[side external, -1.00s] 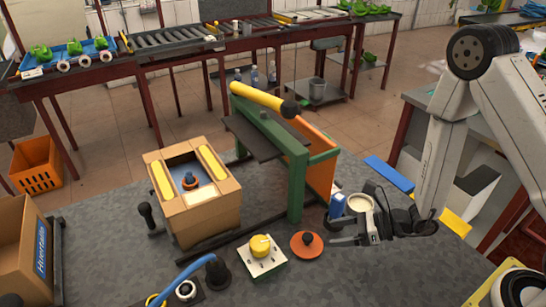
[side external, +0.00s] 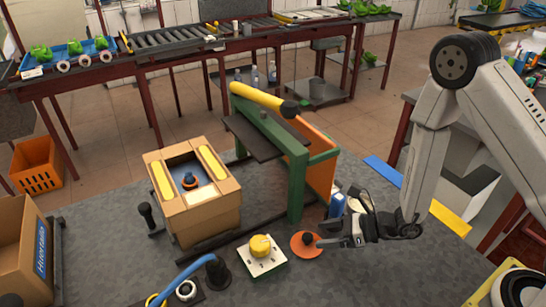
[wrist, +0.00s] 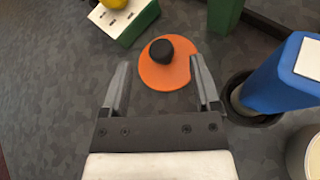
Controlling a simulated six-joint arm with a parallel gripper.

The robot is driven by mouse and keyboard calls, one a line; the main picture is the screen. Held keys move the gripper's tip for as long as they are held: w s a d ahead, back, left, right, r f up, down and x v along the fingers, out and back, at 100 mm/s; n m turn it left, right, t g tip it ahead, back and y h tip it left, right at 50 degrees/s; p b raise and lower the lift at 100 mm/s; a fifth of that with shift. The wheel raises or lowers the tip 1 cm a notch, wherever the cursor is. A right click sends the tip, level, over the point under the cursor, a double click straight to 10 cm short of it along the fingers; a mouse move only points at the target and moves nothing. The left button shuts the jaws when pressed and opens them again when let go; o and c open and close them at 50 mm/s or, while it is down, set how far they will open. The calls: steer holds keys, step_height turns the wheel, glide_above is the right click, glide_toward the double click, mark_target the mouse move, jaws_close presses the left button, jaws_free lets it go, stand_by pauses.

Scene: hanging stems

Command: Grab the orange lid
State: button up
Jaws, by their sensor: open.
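The orange lid (side external: 300,248) is a flat round disc with a black knob (wrist: 161,51) on top. It lies on the grey mottled table, right of the box with the yellow button. My gripper (side external: 322,243) is at the lid's right side in the side external view and partly covers that edge. In the wrist view the lid (wrist: 164,76) is ahead, between the open fingertips (wrist: 160,70) or just beyond them. The knob sits toward the far side of the gap. Nothing is held. Whether a finger touches the lid cannot be told.
The yellow-button box (side external: 262,256) stands close left of the lid. A blue block in a dark round holder (wrist: 283,78) is close to the right finger. The green and orange press frame (side external: 297,180) rises behind. Bare table (side external: 340,285) lies in front.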

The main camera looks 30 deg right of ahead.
mark_target(307, 236)
steer(key=shift+x, duration=2.35)
jaws_close()
steer(key=shift+r, duration=0.15)
steer(key=shift+r, duration=4.8)
